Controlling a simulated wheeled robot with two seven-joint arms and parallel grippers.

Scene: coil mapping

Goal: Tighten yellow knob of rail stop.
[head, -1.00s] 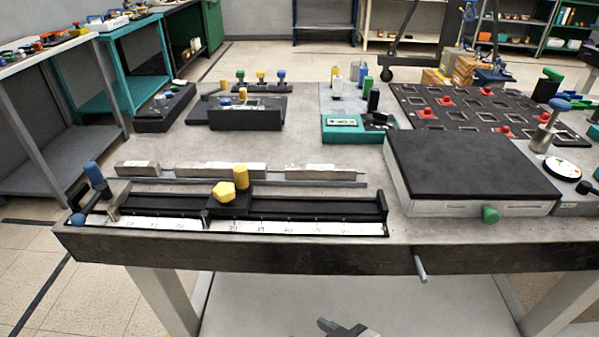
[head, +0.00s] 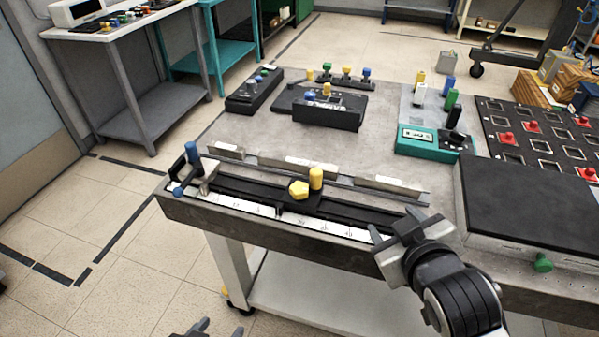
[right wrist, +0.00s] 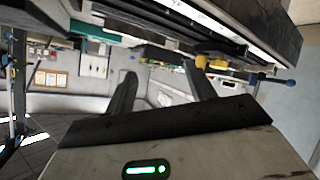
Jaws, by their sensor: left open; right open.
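The yellow knob (head: 299,190), a faceted head, sits on the black rail stop (head: 297,204) on the slotted rail along the table's front edge. A yellow upright post (head: 316,178) stands right behind it. My right gripper (head: 392,224) is open and empty at the rail's right end, to the right of the knob and apart from it. In the right wrist view a yellow part (right wrist: 203,62) of the stop shows beyond the open fingers (right wrist: 163,82); which yellow part is unclear. My left gripper (head: 215,327) is open at the bottom edge, mostly cut off.
A white scale (head: 250,208) runs along the rail's front. A blue-topped post (head: 193,153) stands at its left end. Grey blocks (head: 311,166) lie behind it. A black-topped box (head: 535,210) stands to the right.

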